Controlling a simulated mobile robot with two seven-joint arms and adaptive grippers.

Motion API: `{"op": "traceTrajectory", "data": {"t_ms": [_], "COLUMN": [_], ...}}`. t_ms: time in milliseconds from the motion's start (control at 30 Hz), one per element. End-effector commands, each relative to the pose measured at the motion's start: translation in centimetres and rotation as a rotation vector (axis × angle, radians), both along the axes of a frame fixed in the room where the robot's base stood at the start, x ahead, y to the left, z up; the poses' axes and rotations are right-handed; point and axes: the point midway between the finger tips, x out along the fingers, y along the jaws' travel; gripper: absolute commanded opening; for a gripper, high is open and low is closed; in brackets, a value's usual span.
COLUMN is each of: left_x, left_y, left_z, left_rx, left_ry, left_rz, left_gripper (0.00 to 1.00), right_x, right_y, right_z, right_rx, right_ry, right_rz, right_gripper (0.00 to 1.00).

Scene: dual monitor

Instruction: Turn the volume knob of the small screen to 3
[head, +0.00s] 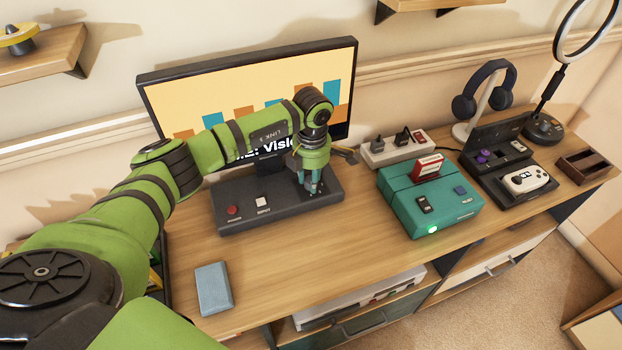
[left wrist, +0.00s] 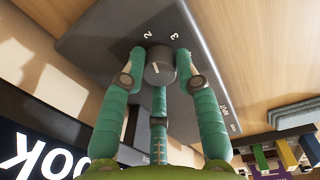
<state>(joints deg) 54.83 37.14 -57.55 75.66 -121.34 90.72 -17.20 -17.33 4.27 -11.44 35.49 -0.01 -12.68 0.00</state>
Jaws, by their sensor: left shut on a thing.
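My left gripper (head: 313,188) points down at the right part of the dark control base (head: 282,207) below the monitor (head: 180,95). In the left wrist view the teal fingers (left wrist: 160,75) are closed around a round dark grey knob (left wrist: 160,70). Its top carries a pale pointer line. The printed numbers 2 and 3 show on the base just beyond the knob. I cannot tell exactly which number the line points at. In the head view the fingers hide the knob. My right gripper is in neither view.
The base also carries a red button (head: 232,210) and a white button (head: 262,202). A teal console (head: 400,205) with a red cartridge (head: 427,167) stands to the right. A power strip (head: 385,150) lies behind it. A blue-grey box (head: 214,288) lies at the desk's front left.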

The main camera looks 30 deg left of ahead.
Motion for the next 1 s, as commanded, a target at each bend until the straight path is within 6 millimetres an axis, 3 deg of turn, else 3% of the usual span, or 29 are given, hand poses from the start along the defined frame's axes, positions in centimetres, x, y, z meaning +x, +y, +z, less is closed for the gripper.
{"op": "traceTrajectory", "data": {"t_ms": [500, 1000], "left_x": [0.0, -0.1], "left_y": [0.1, 0.1], "left_z": [-0.4, -0.2], "left_rx": [0.002, 0.001], "left_ry": [0.001, 0.003], "left_rz": [-0.44, -0.719], "left_gripper": [0.0, 0.0], "right_x": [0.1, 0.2], "right_y": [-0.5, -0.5], "right_z": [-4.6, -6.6], "right_rx": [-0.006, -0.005], "right_ry": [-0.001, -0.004], "right_rz": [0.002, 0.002], "right_gripper": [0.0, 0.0]}}
